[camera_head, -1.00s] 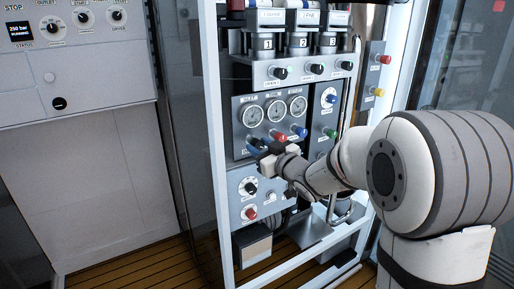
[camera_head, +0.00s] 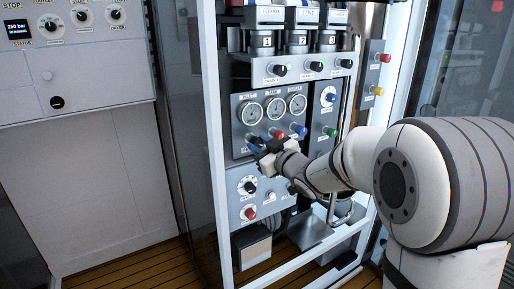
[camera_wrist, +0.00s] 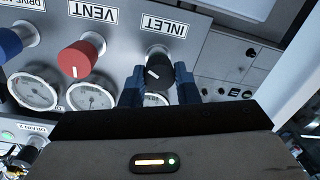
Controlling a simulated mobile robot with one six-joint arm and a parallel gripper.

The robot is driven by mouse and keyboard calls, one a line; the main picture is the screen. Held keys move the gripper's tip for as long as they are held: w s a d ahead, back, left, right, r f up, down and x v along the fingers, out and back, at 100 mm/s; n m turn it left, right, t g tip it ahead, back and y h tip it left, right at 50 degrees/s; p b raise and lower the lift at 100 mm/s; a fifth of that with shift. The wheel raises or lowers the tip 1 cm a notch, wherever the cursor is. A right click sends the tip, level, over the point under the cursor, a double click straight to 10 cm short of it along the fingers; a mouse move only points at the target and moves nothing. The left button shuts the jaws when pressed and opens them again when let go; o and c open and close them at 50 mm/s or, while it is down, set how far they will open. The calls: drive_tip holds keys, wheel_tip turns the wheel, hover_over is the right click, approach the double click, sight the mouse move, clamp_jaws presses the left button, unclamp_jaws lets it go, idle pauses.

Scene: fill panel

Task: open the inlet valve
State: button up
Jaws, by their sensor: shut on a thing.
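The inlet valve is a black round knob (camera_wrist: 157,76) with a white pointer line, under the INLET label in the wrist view, which shows the panel upside down. My gripper (camera_wrist: 160,84) has its two dark blue fingers on either side of this knob and is shut on it. In the head view my gripper (camera_head: 257,145) is at the lower left of the gauge panel (camera_head: 242,115), and its fingers mostly hide the knob. The pointer is slanted relative to the label.
The red VENT knob (camera_wrist: 80,60) is beside the inlet knob, with a blue knob (camera_wrist: 15,40) beyond it. Gauges (camera_wrist: 90,96) sit close to the fingers. A white frame post (camera_head: 215,150) stands left of the panel. Below is a lower panel with a red knob (camera_head: 250,213).

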drive_tip(key=o, duration=1)
drive_tip(key=shift+c, duration=0.2)
drive_tip(key=shift+s+d, duration=0.15)
drive_tip(key=shift+s, duration=0.05)
drive_tip(key=v, duration=0.7)
drive_tip(key=shift+s+p, duration=0.15)
drive_tip(key=shift+p, duration=0.25)
